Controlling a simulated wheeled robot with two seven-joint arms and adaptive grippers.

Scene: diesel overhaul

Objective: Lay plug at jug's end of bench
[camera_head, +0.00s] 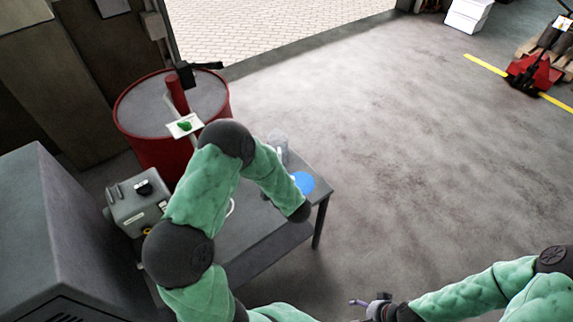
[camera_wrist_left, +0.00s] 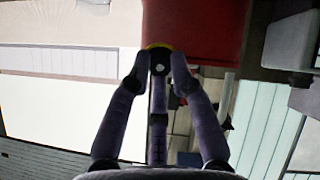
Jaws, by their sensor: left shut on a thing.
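My left gripper (camera_wrist_left: 160,68) is shut on a small round plug (camera_wrist_left: 160,62), dark with a yellow rim and a pale centre, in the left wrist view. In the head view that gripper and the plug are hidden behind my left arm, which reaches over the bench. The grey bench (camera_head: 262,232) stands left of centre. A clear jug (camera_head: 279,147) stands at its far end, partly behind my arm. My right gripper (camera_head: 371,303) is at the bottom edge of the head view, away from the bench; its opening is unclear.
A blue disc (camera_head: 303,183) lies on the bench near the jug. A red drum (camera_head: 160,148) stands behind, with a small white tray (camera_head: 185,126) above its front. A grey machine (camera_head: 138,203) is at the left. The floor right of the bench is clear.

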